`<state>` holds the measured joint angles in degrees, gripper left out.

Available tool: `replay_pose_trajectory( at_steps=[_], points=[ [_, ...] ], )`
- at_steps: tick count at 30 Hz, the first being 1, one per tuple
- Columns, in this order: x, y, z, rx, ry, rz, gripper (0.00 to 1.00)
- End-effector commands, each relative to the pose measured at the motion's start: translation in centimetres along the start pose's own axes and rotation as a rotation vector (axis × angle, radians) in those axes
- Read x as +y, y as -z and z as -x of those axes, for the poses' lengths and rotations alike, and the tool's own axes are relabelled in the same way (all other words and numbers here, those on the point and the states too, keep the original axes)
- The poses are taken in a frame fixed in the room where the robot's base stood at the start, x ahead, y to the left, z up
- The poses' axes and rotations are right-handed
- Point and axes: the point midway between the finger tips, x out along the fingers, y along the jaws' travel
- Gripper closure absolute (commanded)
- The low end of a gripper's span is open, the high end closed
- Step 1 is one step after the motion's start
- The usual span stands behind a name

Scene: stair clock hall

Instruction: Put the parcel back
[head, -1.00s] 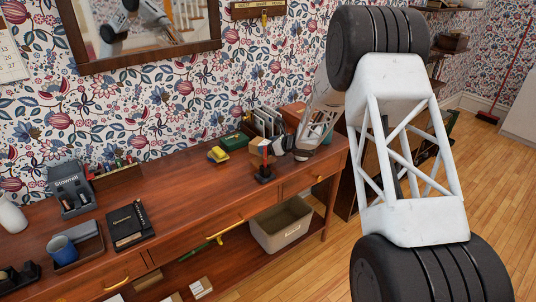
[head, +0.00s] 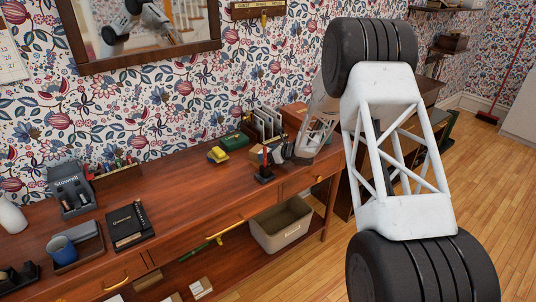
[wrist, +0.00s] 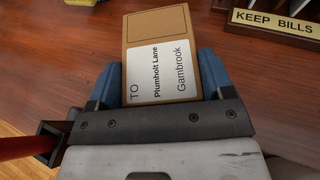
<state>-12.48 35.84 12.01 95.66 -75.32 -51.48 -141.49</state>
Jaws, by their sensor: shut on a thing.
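The parcel is a small brown box (wrist: 158,28) with a white label reading "TO Plumholt Lane Gambrook". In the wrist view it stands between the blue fingers of my gripper (wrist: 158,78), which is shut on it. In the head view my gripper (head: 281,152) is low over the right part of the wooden desk (head: 195,190), in front of the letter rack. I cannot tell whether the parcel touches the desk.
The letter rack (head: 265,124) carries a "KEEP BILLS" plate (wrist: 278,22). A green box (head: 234,141) and a yellow item (head: 217,155) lie left of it. A beige bin (head: 282,228) and small cartons (head: 201,288) sit on the lower shelf. The desk's middle is clear.

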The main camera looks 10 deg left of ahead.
Motion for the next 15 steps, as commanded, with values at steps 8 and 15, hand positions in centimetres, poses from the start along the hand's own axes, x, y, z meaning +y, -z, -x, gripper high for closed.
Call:
replay_pose_trajectory(
  at_steps=[8,15],
  points=[
    [0.00,0.18,-0.08,0.000,0.000,0.000,0.55],
    [0.01,0.16,-0.06,0.000,0.000,0.000,0.00]
  ],
)
